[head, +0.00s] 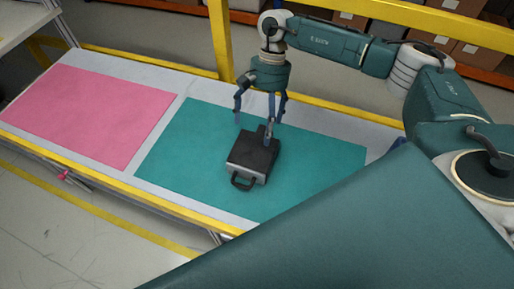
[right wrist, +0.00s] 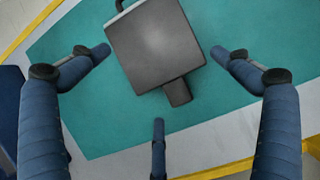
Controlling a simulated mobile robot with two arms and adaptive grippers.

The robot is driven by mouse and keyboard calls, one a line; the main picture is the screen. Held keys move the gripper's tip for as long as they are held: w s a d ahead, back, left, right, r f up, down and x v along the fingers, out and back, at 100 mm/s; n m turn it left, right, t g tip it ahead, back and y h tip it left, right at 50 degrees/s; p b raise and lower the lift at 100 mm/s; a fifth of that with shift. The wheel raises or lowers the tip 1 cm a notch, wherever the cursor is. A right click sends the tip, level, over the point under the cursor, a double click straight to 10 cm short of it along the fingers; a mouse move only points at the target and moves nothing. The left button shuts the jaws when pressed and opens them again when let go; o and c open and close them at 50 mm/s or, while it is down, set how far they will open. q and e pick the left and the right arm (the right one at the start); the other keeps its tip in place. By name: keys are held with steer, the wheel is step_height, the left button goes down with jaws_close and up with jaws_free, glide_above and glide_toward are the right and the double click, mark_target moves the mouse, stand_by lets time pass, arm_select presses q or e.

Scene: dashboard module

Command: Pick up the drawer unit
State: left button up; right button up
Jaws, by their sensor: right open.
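The drawer unit (head: 254,155) is a dark grey box with a black handle at its near side, lying on the teal mat (head: 330,160). In the right wrist view the drawer unit (right wrist: 155,45) shows its flat top, with a small tab sticking out toward the gripper. My right gripper (head: 263,125) is open above the far side of the unit, fingers pointing down. In the right wrist view its fingers (right wrist: 158,90) are spread, with the unit between and beyond the two side fingers. I cannot tell if any finger touches it. My left gripper is not in view.
A pink mat (head: 90,115) lies on the left part of the grey table. Yellow rails (head: 140,192) edge the table, and a yellow post (head: 220,45) stands behind it. Shelves with cardboard boxes (head: 475,55) are at the back. The teal mat is otherwise clear.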

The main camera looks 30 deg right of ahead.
mark_target(257, 142)
steer(key=x, duration=0.5)
steer(key=shift+a+f, duration=0.15)
steer(key=shift+a, duration=0.15)
steer(key=c, duration=1.4)
